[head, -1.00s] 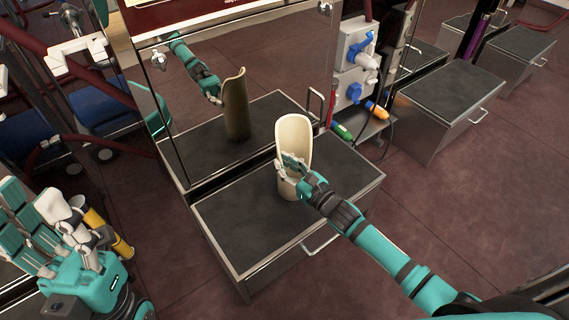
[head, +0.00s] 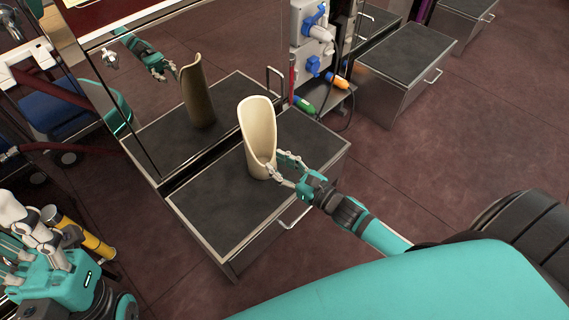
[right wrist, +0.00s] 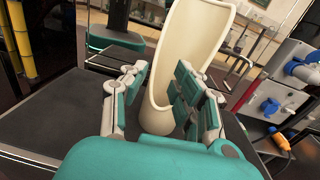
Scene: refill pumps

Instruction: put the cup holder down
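The cup holder (head: 258,132) is a tall cream tube with a slanted, cut-open top. It stands upright on the dark top of a low metal step box (head: 208,214). My right gripper (head: 277,167) is open at the holder's lower right side. In the right wrist view the holder (right wrist: 188,48) rises just beyond the spread fingers of the right gripper (right wrist: 162,88), with its base seen between them. No grip on it shows. My left gripper (head: 32,240) is at the lower left, far from the holder, and its fingers are partly cut off.
A mirror-like panel (head: 215,60) stands behind the box and reflects the holder and arm. A pump unit (head: 313,50) with blue fittings stands behind right, beside green (head: 304,104) and orange (head: 337,81) nozzles. A yellow cylinder (head: 85,236) is near my left gripper. The box top around the holder is mostly clear.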

